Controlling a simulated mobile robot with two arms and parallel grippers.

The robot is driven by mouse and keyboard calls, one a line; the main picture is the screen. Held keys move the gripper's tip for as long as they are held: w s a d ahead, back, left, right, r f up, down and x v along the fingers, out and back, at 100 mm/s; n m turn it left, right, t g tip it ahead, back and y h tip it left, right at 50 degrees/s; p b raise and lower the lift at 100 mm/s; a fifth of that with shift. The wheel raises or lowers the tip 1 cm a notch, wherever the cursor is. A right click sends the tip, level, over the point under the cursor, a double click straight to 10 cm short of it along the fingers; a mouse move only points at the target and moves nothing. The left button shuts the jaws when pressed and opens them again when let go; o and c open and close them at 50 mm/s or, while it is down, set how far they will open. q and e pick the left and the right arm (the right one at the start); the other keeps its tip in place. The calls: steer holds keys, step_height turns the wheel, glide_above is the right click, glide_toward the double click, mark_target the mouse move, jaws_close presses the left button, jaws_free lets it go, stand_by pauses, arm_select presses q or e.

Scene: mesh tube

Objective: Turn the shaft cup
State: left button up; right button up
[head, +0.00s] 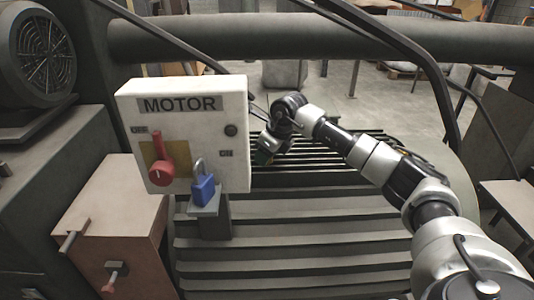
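I cannot pick out a shaft cup for certain in the head view. My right arm reaches in from the lower right. My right gripper (264,156) is at its far end, beside the right edge of the white MOTOR box, low over the dark slats. It is small, and its fingers are too unclear to show whether they are open or shut, or whether they touch anything. My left gripper is not in view.
The white MOTOR box (207,127) carries a red switch handle (162,172) and a blue padlock (203,190). A brown box (136,215) stands at lower left, a fan-covered motor (42,55) at upper left. Dark slats (290,245) fill the middle; a thick bar (230,38) crosses behind.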

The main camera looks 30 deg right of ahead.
steer(key=c, duration=0.6)
steer(key=shift+m+h+p, duration=0.45)
steer(key=shift+m+h, duration=0.15)
steer(key=shift+m, duration=1)
steer(key=o, duration=0.9)
steer(key=shift+o, duration=0.2)
steer(key=shift+r, duration=0.1)
steer(key=v, duration=1)
steer(key=shift+s+r, duration=0.2)
steer(key=shift+s, duration=0.15)
steer(key=shift+d, duration=0.1)
